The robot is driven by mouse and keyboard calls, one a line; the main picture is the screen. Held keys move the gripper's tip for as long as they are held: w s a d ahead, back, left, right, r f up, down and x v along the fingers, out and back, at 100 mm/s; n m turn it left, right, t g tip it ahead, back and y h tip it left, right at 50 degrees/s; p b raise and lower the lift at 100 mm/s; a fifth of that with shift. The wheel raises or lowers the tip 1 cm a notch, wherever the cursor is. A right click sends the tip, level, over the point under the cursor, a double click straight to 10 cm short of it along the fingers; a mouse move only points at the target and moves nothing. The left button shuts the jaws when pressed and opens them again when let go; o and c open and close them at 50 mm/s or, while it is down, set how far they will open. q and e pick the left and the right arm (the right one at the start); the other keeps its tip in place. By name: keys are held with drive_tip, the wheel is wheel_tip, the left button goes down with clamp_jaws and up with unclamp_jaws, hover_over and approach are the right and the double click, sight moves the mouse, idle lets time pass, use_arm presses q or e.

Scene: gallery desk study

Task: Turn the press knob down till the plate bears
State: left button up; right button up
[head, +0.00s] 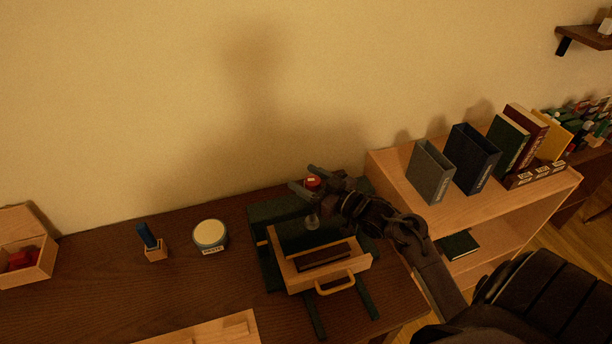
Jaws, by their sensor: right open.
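The press (263,213) is a dark green frame on the dark wooden desk. Its red knob (313,182) shows at the top, between the fingers of my right gripper (310,182). The right gripper is open around the knob; I cannot tell whether it touches it. My left gripper is not in view.
A round tin (209,234), a small wooden block with a blue-handled stamp (149,240) and an open wooden box (30,255) stand to the left. A shelf with books and slipcases (430,172) stands close on the right.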

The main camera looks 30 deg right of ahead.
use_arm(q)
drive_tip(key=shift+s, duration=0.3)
use_arm(e)
drive_tip(key=shift+w+a, duration=0.1)
drive_tip(key=shift+w, duration=0.1)
drive_tip(key=shift+c, duration=0.2)
drive_tip(key=c, duration=1)
drive_tip(key=shift+o, duration=0.2)
drive_tip(key=shift+r+m+t+h+p, duration=0.2)
drive_tip(key=shift+m+t+h+p, duration=0.1)
drive_tip(key=shift+m+h+p, duration=0.5)
drive_tip(key=shift+m+h, duration=0.3)
drive_tip(key=shift+h, duration=0.4)
drive_tip(key=shift+d+f+m+h+p, duration=0.2)
drive_tip(key=shift+m+h+p, duration=0.4)
drive_tip(key=shift+h, duration=0.6)
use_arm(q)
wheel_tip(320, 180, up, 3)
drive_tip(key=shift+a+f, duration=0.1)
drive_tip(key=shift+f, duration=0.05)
use_arm(e)
drive_tip(key=o, duration=1)
